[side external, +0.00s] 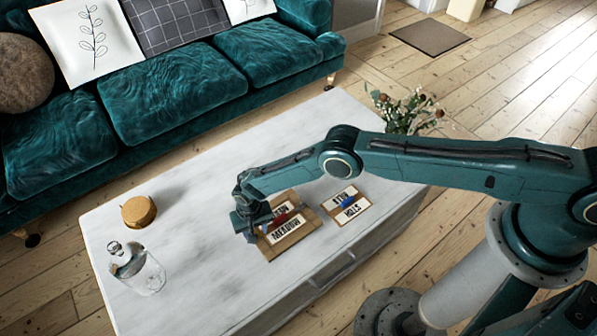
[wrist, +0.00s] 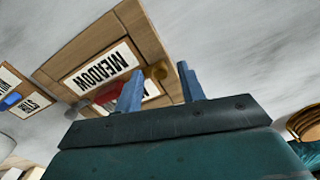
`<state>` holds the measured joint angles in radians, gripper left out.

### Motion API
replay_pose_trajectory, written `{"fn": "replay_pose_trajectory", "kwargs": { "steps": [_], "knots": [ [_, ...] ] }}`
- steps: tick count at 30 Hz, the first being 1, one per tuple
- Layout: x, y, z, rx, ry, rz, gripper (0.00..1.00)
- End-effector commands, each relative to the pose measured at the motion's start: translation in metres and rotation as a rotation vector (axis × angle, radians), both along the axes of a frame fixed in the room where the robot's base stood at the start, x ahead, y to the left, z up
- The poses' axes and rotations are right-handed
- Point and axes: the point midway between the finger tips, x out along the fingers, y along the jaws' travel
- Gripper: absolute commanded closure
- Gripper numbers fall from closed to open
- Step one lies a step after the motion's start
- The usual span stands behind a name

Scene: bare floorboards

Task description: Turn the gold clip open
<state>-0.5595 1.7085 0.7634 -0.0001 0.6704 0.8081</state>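The gold clip (wrist: 157,71) is a small brass-coloured piece at the edge of a wooden board (wrist: 55,92) with white cards, one reading MEADOW. My gripper (wrist: 157,84) is open, its two blue fingers apart. In the wrist view the clip appears between and just beyond the fingertips; I cannot tell whether either finger touches it. A red clip (wrist: 109,93) lies left of the near finger, on the same board. In the side view my gripper (side external: 247,228) is low at the left edge of the board (side external: 267,249), and the gold clip is hidden there.
A second board (side external: 328,206) with a blue clip (side external: 347,200) lies to the right on the white table (side external: 190,250). A round gold-brown box (side external: 138,211) and a glass bottle (side external: 143,275) stand at the table's left. Flowers (side external: 405,112) are at the back right. The table between is clear.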

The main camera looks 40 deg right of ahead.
Motion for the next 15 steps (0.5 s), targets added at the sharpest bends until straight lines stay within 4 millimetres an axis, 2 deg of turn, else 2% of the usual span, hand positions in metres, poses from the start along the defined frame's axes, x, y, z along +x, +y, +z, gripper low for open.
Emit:
{"fn": "replay_pose_trajectory", "kwargs": {
  "steps": [6, 15],
  "knots": [
    [0.0001, 0.0001, -0.0084, 0.001, -0.001, 0.0, 0.61],
    [0.0, 0.0, -0.0094, 0.001, -0.001, 0.0, 0.61]
  ]
}}
